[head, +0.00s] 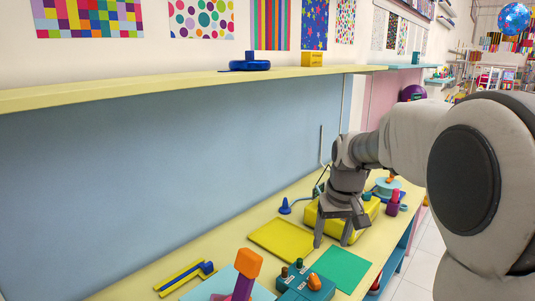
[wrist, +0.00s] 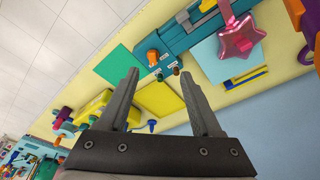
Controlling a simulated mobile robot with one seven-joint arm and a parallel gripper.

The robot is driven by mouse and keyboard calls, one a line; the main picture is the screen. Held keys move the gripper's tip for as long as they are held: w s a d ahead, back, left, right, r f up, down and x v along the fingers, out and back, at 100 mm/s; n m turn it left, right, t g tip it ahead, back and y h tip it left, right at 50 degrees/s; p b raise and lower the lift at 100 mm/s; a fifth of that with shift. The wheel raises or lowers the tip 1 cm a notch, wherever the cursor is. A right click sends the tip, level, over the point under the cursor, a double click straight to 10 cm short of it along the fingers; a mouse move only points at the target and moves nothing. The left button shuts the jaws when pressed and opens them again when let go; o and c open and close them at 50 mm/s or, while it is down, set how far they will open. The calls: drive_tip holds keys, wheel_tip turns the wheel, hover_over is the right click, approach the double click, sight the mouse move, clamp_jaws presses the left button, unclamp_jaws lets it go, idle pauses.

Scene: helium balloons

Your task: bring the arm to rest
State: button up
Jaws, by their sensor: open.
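My gripper (head: 338,236) hangs over the yellow counter in the head view, its fingers pointing down and spread apart. In the wrist view the gripper (wrist: 165,95) is open, with nothing between its two fingers. In the head view it is near a yellow box-shaped device (head: 318,219) and between a yellow mat (head: 283,240) and a green mat (head: 341,268). Its exact height above the counter is hard to tell. My arm reaches in from the right of the head view and hides part of the counter's far end.
A teal device with knobs (head: 300,284) and an orange-topped purple piece (head: 248,263) stand at the near end. A blue cone (head: 285,206) stands behind the gripper. A yellow shelf (head: 190,82) runs above the counter. A pink star balloon (wrist: 240,38) shows in the wrist view.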

drive_tip(key=s+r+m+t, duration=0.1)
drive_tip(key=s+r+t, duration=0.2)
drive_tip(key=s, duration=2.1)
drive_tip(key=shift+s+a+r, duration=0.2)
drive_tip(key=shift+s+r, duration=0.1)
drive_tip(key=shift+r, duration=0.3)
